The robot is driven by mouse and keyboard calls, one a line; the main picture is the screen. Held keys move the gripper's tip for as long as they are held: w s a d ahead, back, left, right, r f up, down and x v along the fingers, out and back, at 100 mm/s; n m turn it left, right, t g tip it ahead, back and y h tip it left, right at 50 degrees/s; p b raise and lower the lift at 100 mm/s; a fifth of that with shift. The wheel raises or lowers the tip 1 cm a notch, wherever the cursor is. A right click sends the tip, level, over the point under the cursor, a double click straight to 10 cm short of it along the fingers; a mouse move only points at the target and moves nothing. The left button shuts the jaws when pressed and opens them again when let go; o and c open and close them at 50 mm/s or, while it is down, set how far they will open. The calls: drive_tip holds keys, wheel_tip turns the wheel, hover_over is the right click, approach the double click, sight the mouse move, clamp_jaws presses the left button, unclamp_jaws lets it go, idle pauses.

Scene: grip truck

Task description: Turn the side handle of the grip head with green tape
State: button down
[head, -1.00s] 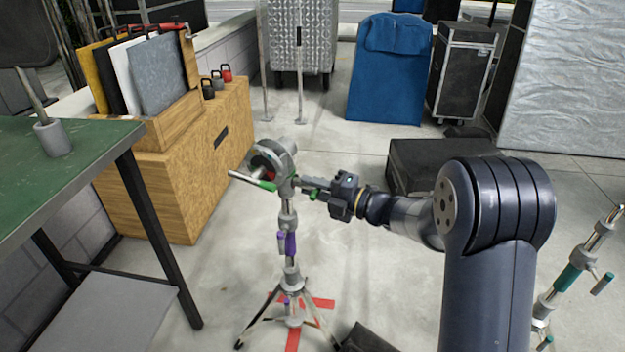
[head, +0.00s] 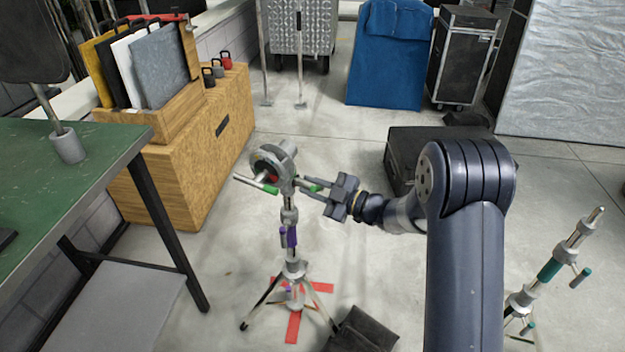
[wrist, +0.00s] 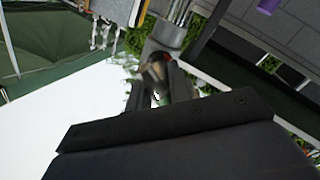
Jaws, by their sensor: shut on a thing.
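The grip head (head: 287,150) is a grey round clamp on top of an upright chrome stand in the head view. My gripper (head: 303,188) reaches in from the right and is shut on this handle, close beside the head. In the wrist view my gripper (wrist: 165,85) is dark and close up, with a grey rod end between the fingers; the exact contact is hard to see.
The stand's legs (head: 293,270) stand over red floor tape, with a purple-taped knob above them. A green table (head: 70,175) is at the left, and a wooden cabinet (head: 190,160) behind. A second stand with teal tape (head: 548,270) is at the right. A black bag (head: 365,330) lies in front.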

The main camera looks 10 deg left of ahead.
drive_tip(key=m+p, duration=0.2)
drive_tip(key=m, duration=0.1)
drive_tip(key=shift+r+m, duration=0.1)
drive_tip(key=shift+m, duration=0.3)
drive_tip(key=shift+m+p, duration=1.15)
drive_tip(key=shift+m, duration=0.65)
drive_tip(key=shift+f, duration=0.2)
drive_tip(key=c, duration=1.3)
unclamp_jaws()
drive_tip(key=shift+d, duration=0.1)
drive_tip(key=v, duration=1)
drive_tip(key=shift+s+d+p, duration=0.2)
drive_tip(key=shift+d+p, duration=0.05)
drive_tip(key=shift+p, duration=0.2)
